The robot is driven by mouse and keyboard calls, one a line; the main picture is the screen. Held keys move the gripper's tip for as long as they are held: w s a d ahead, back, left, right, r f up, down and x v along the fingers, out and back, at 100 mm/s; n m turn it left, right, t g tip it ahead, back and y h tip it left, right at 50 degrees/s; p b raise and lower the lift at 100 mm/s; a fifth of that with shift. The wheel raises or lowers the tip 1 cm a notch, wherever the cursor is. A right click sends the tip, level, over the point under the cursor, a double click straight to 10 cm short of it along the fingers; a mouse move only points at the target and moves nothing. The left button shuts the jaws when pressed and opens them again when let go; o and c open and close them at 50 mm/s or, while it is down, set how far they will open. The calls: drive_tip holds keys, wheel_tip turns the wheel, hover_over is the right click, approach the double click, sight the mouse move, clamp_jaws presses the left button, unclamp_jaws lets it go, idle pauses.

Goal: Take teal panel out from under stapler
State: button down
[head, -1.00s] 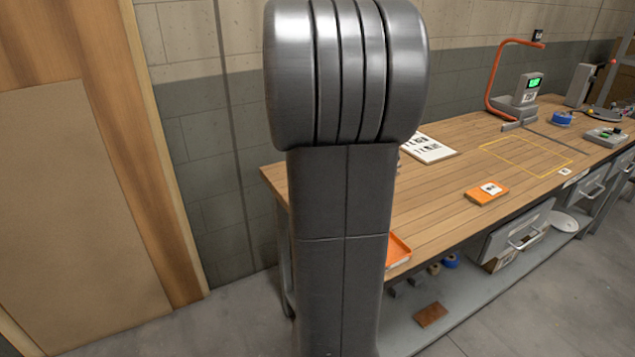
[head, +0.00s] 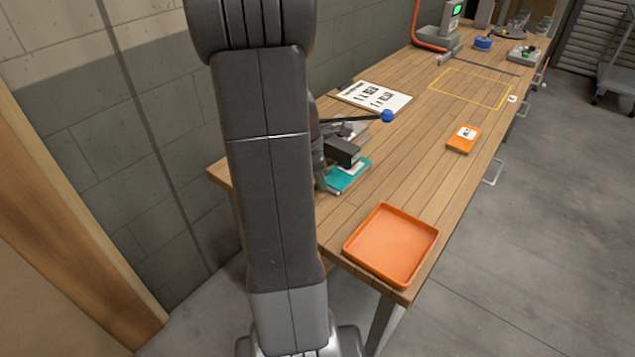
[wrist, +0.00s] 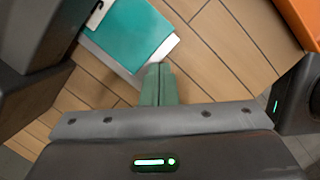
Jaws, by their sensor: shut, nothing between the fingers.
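The teal panel (head: 350,174) lies near the left end of the workbench. A dark, blocky thing (head: 343,150), seemingly the stapler, sits over its far part. In the wrist view the panel (wrist: 133,34) shows at the upper left, with a pale layer along its edge. A dark body (wrist: 35,30) covers its left side; I cannot tell whether this is the stapler. My gripper (wrist: 158,70) is shut and empty, its fingertips close to the panel's pale edge. I cannot tell whether they touch. In the head view my arm hides most of the gripper.
An orange tray (head: 392,243) stands at the bench's near corner. A long dark lever with a blue knob (head: 387,116) reaches out behind the panel. A printed sheet (head: 375,97), an orange box (head: 464,138) and a yellow outline (head: 470,88) lie farther back. The bench between is clear.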

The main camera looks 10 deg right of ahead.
sight(338, 186)
drive_tip(key=shift+d, duration=0.5)
drive_tip(key=shift+d+p, duration=0.5)
drive_tip(key=shift+d, duration=1.15)
drive_tip(key=shift+a, duration=0.1)
drive_tip(key=shift+w+a, duration=0.1)
drive_tip(key=shift+a, duration=0.1)
drive_tip(key=a, duration=0.3)
drive_tip(key=shift+p, duration=0.3)
drive_tip(key=shift+a+r, duration=0.6)
drive_tip(key=shift+r, duration=0.25)
drive_tip(key=v, duration=0.8)
